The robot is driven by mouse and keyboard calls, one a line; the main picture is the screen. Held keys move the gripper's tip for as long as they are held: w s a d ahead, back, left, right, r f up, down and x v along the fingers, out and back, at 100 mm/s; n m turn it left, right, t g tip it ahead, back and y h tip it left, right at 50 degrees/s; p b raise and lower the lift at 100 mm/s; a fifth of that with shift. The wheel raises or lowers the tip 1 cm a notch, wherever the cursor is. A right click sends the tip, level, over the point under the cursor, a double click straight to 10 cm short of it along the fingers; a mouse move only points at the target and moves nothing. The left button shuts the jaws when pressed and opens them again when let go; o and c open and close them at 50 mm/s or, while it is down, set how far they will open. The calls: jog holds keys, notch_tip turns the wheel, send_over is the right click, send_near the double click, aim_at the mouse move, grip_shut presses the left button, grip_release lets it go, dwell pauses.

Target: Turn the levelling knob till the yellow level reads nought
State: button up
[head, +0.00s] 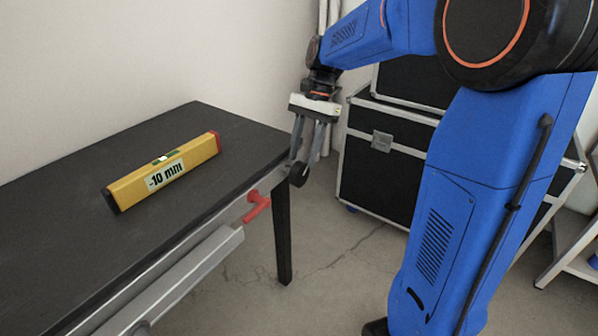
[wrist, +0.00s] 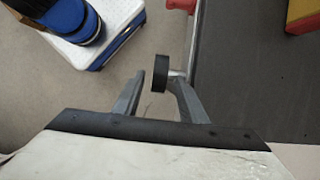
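The yellow level (head: 190,157) lies on the black table and its label reads -10 mm. A corner of it shows at the top right of the wrist view (wrist: 303,12). The black levelling knob (head: 299,175) sticks out at the table's end, near the right corner. My gripper (head: 304,158) points down at the knob from above. In the wrist view the knob (wrist: 160,73) appears between the two fingertips, with a clear gap to the left finger and closer to the right one. My gripper is open; whether the right finger touches the knob I cannot tell.
A red handle (head: 257,206) sits on the grey rail (head: 205,260) along the table's front edge, left of the knob. Black cases (head: 385,155) stand behind. The black tabletop (head: 90,165) around the level is bare.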

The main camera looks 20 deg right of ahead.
aim_at(301, 163)
jog(key=shift+x, duration=2.9)
grip_shut()
